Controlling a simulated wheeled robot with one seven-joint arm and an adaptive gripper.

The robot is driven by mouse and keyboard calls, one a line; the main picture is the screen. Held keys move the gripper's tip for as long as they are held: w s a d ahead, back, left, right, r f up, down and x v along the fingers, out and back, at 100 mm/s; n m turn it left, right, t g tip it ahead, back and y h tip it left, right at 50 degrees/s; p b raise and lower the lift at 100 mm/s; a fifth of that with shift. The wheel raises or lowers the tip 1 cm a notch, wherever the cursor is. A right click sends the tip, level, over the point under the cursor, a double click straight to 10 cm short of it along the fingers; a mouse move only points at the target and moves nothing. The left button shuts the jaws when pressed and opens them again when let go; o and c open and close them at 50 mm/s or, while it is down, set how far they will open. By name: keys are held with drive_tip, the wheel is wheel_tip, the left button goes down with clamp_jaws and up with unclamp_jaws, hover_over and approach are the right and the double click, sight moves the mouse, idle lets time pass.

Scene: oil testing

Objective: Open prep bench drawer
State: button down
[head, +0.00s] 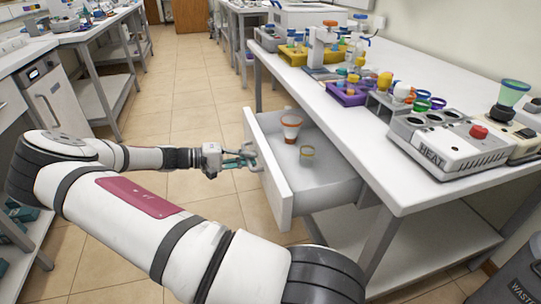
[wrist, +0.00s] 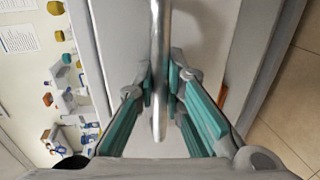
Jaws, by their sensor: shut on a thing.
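The white prep bench drawer (head: 330,184) stands pulled out from under the bench top in the head view. Inside it are a white and orange cup (head: 291,127) and a small jar with a yellowish rim (head: 306,154). My gripper (head: 252,160) is at the outer face of the drawer front. In the wrist view, my gripper (wrist: 160,100) has its teal fingers shut on the metal drawer handle (wrist: 160,60), one on each side of the bar. The drawer front (wrist: 122,50) shows behind the handle.
The prep bench (head: 420,185) carries a heating block (head: 450,142), a purple tray (head: 350,95) and several bottles. A lower shelf (head: 420,240) lies beneath it. A grey waste bin (head: 510,280) stands at the lower right. The tiled floor (head: 185,100) left of the drawer is clear.

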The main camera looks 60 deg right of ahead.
drive_tip(key=f+v, duration=0.1)
drive_tip(key=v, duration=0.6)
drive_tip(key=shift+f+b, duration=0.2)
drive_tip(key=shift+b, duration=0.25)
drive_tip(key=shift+w, duration=0.1)
drive_tip(key=c, duration=1.9)
unclamp_jaws()
drive_tip(key=shift+a, duration=0.1)
drive_tip(key=v, duration=1.2)
